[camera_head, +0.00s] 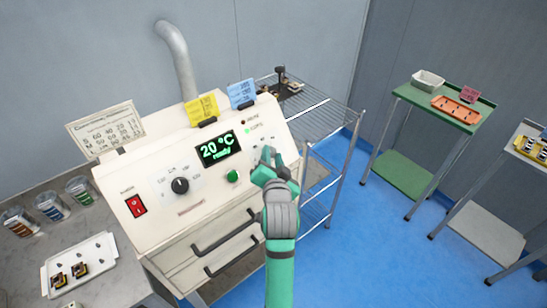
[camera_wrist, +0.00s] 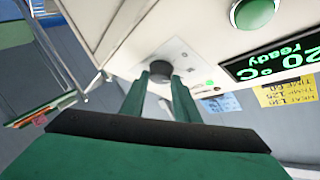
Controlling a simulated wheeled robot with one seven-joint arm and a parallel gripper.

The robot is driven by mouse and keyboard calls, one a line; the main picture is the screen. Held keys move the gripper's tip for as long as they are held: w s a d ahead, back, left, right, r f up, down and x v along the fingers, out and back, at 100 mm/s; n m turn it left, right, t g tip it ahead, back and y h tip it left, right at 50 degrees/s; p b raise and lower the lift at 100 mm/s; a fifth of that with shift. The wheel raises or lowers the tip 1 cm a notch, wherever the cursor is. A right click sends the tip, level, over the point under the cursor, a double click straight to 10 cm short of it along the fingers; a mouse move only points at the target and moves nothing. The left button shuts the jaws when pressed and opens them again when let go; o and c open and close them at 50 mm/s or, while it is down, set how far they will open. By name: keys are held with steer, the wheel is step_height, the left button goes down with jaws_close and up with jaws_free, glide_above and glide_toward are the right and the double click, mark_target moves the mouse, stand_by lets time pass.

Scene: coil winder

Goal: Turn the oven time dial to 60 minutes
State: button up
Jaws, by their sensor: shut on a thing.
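The oven (camera_head: 160,215) has a sloped white front panel with a display (camera_head: 217,147) reading "20 °C ready". My gripper (camera_head: 268,158) is at the right end of this panel, and my arm covers most of the time dial in the head view. In the wrist view the time dial (camera_wrist: 160,69) is a dark round knob between the two green fingers of my gripper (camera_wrist: 159,84). The fingers are shut on it from both sides. I cannot read the dial's pointer or its scale marks clearly.
Left of the display are another black dial (camera_head: 180,186) and a red switch (camera_head: 136,205). A green button (camera_head: 233,175) sits below the display. Yellow (camera_head: 201,108) and blue (camera_head: 241,93) notes stand on top. A wire rack (camera_head: 318,112) stands close on the right.

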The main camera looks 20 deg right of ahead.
steer(key=m+g, duration=0.1)
steer(key=m+g+h, duration=0.1)
steer(key=m, duration=0.1)
steer(key=m+g, duration=0.1)
steer(key=shift+w+a+r+m, duration=0.25)
steer(key=shift+r+m, duration=0.05)
steer(key=shift+m, duration=0.1)
steer(key=shift+w+r+m+g, duration=0.1)
steer(key=shift+m+g, duration=1.3)
steer(key=shift+m, duration=0.5)
steer(key=o, duration=1)
steer(key=shift+o, duration=0.2)
steer(key=shift+r, duration=0.1)
steer(key=v, duration=1)
steer(key=shift+s+a+r, duration=0.15)
steer(key=shift+s+a, duration=0.05)
steer(key=shift+a, duration=0.1)
steer(key=shift+w, duration=0.1)
